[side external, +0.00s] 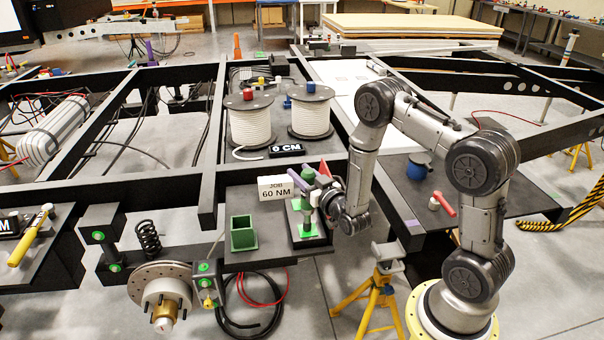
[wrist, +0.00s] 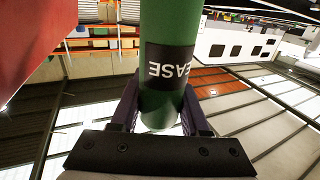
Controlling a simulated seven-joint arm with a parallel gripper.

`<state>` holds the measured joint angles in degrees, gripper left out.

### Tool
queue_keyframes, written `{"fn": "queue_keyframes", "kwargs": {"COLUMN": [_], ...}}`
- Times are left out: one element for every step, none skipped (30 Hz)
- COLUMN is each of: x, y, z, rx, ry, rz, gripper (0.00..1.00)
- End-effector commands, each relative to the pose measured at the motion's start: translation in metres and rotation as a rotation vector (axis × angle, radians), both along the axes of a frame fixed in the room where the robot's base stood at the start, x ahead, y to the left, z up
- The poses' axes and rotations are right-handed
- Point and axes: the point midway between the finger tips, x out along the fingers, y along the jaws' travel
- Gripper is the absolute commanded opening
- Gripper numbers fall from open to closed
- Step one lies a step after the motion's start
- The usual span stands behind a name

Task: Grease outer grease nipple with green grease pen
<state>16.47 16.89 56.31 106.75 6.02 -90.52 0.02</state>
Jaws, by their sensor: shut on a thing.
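The green grease pen (wrist: 168,95), a thick green cylinder with a black label reading "GREASE" in part, fills the middle of the wrist view. My gripper (wrist: 160,110) has its purple fingers shut on both sides of it. In the side view my gripper (side external: 316,190) is above the right part of the black work shelf, behind and beside the "60 NM" sign. Green-ringed fittings (side external: 204,267) sit on the black block right of the brake disc; I cannot tell which is the outer grease nipple.
The brake disc (side external: 160,285) and coil spring (side external: 149,240) are at lower left. An open green box (side external: 243,234) stands on the shelf, left of my gripper. The "60 NM" sign (side external: 275,188) stands close to the gripper. Black and red cables hang below the shelf.

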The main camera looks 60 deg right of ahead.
Motion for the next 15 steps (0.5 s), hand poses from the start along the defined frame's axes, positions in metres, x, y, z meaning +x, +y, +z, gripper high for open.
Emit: {"fn": "queue_keyframes", "kwargs": {"x": [-0.0007, -0.0008, -0.001, -0.0011, -0.0012, -0.0013, -0.0014, -0.0016, -0.0017, -0.0017, -0.0017, -0.0017, -0.0016, -0.0015, -0.0015], "y": [0.0002, 0.0002, 0.0003, 0.0004, 0.0004, 0.0004, 0.0005, 0.0006, 0.0006, 0.0006, 0.0006, 0.0006, 0.0006, 0.0005, 0.0005], "z": [-0.0032, -0.0034, -0.0034, -0.0033, -0.0031, -0.0027, -0.0024, -0.002, -0.0015, -0.0011, -0.0005, 0.0003, 0.001, 0.0019, 0.003], "rx": [0.003, 0.004, 0.004, 0.005, 0.005, 0.005, 0.004, 0.005, 0.005, 0.005, 0.005, 0.005, 0.005, 0.004, 0.004], "ry": [0.008, 0.009, 0.01, 0.011, 0.011, 0.012, 0.013, 0.014, 0.015, 0.015, 0.015, 0.015, 0.014, 0.013, 0.012], "rz": [0.0, 0.0, 0.0, 0.0, 0.0, 0.0, 0.0, 0.0, 0.0, 0.0, 0.0, 0.0, 0.0, 0.0, 0.0], "gripper": [0.0, 0.0, 0.0, 0.0, 0.0, 0.0, 0.0, 0.0, 0.0, 0.0, 0.0, 0.0, 0.0, 0.0, 0.0]}}
